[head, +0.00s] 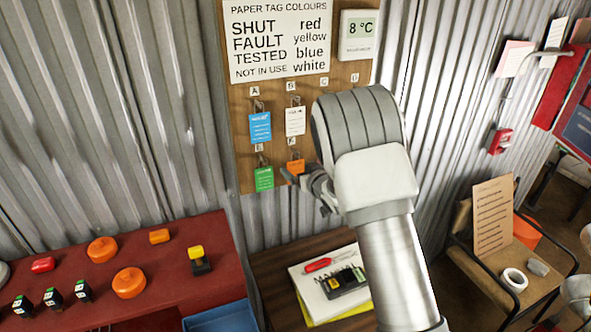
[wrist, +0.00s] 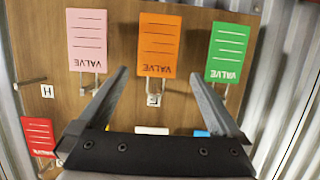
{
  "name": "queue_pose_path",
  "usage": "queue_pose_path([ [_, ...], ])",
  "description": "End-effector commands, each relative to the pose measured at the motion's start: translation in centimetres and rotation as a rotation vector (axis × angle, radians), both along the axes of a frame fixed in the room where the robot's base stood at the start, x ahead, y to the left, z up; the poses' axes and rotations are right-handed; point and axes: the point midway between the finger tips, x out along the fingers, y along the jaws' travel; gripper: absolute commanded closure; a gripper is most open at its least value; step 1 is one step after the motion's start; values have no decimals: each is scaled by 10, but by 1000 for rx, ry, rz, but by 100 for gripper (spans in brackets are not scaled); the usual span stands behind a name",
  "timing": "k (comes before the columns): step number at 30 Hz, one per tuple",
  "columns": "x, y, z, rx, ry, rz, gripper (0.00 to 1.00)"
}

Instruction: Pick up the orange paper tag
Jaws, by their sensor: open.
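The orange paper tag (head: 296,167) hangs on a hook low on the wooden board, partly hidden by my gripper in the head view. In the wrist view the whole orange tag (wrist: 159,42) shows upside down, with dark lines and the word VALVE. My gripper (wrist: 158,78) is open and empty, its fingers pointing at the board. The tag appears in the gap between the fingers, beyond their tips. I cannot tell the exact distance to it. In the head view my gripper (head: 307,186) is beside the tag's lower right.
A green tag (wrist: 229,52) and a pink tag (wrist: 87,40) flank the orange one. A red tag (wrist: 40,138) hangs at lower left. Blue (head: 260,127) and white (head: 295,121) tags hang above. A red bench (head: 205,262) and a dark table (head: 272,262) stand below the board.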

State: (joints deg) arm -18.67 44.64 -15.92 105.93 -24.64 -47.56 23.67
Motion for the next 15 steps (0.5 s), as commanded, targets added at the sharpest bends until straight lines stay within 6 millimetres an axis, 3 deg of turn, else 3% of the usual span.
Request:
queue_pose_path([
  [15, 44, 14, -14, -1, 1, 0, 0],
])
